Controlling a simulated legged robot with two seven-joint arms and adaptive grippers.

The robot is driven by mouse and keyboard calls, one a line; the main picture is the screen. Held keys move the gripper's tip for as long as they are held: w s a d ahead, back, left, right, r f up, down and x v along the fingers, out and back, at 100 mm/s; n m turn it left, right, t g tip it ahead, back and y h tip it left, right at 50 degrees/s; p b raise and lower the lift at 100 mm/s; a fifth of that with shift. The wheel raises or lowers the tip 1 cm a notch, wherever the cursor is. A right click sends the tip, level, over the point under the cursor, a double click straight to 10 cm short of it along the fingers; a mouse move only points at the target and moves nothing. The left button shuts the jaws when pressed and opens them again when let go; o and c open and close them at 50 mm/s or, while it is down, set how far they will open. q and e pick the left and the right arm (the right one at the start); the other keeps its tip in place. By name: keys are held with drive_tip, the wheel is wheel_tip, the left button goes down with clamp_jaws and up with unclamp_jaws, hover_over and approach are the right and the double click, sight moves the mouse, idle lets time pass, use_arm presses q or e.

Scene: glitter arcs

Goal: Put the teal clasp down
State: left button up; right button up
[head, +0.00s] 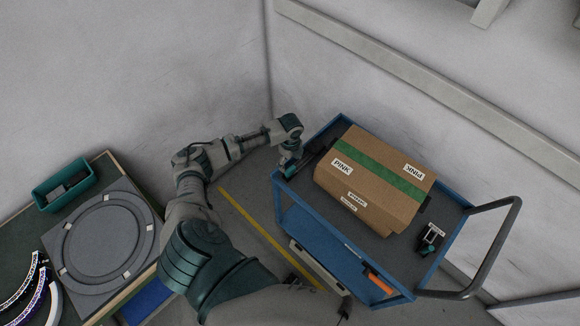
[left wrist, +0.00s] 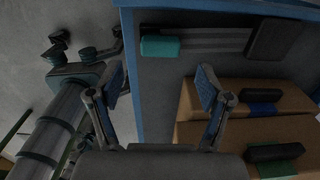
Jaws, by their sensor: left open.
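The teal clasp (head: 290,170) lies at the left corner of the blue cart's top tray (head: 287,193). In the left wrist view its teal block (left wrist: 160,46) sits near the tray's corner, next to long dark grey bars. My left gripper (head: 291,152) is close to the clasp in the head view, overlapping it in part. In the left wrist view the jaws of my left gripper (left wrist: 158,85) are wide apart with nothing between them, and the clasp shows beyond the fingertips. I cannot tell the exact gap.
A cardboard box (head: 375,180) with green tape and PINK labels fills the tray's middle. A small dark device (head: 431,238) stands at its right end. An orange object (head: 379,283) is lower on the cart. A table with a round grey fixture (head: 101,237) and teal bin (head: 64,186) stands left.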

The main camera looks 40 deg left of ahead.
sight(290, 170)
use_arm(q)
wheel_tip(290, 170, up, 7)
drive_tip(key=shift+f, duration=0.2)
drive_tip(key=shift+s+f, duration=0.1)
idle(0.5)
